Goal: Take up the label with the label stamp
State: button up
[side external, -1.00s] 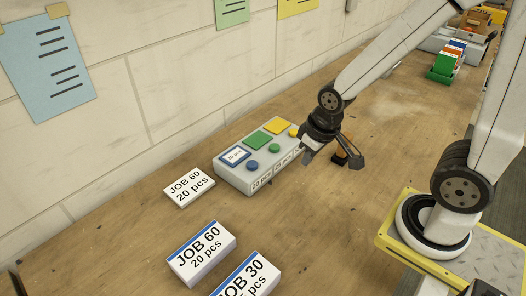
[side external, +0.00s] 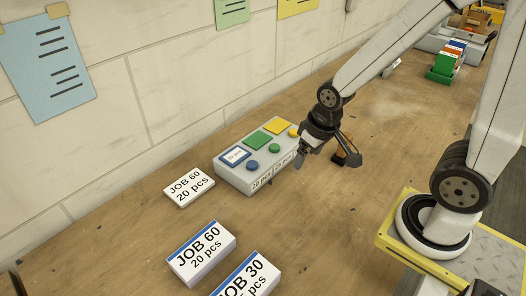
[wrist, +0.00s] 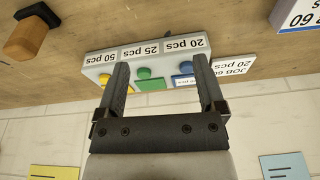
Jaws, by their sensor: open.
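The label dispenser, a grey box (side external: 228,178) with blue, green and yellow buttons, stands by the wall. A small white label reading 20 pcs (side external: 235,155) lies on its blue pad. My gripper (side external: 326,160) is open and empty, just right of the box and above the table. In the wrist view the open fingers (wrist: 161,68) show in front of the box (wrist: 91,73). What looks like the label stamp, with a wooden handle and dark end, shows at upper left there (wrist: 27,38), outside the fingers. In the side view it is mostly hidden behind my gripper (side external: 347,138).
A white JOB 60 card (side external: 188,187) lies left of the box. A JOB 60 stack (side external: 201,254) and a JOB 30 stack (side external: 250,277) are in front. Coloured bins (side external: 445,68) stand at the far right. The table's middle is clear.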

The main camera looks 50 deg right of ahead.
jog(key=w+d+m+g, duration=0.1)
jog(key=w+d+m, duration=0.1)
jog(key=d+m, duration=0.7)
jog(key=m+g, duration=0.2)
jog(key=m, duration=0.6)
send_over(347, 135)
notch_tip(347, 135, down, 2)
jog(key=shift+a+f, duration=0.15)
jog(key=shift+f, duration=1.35)
jog(key=shift+f, duration=2.6)
grip_shut()
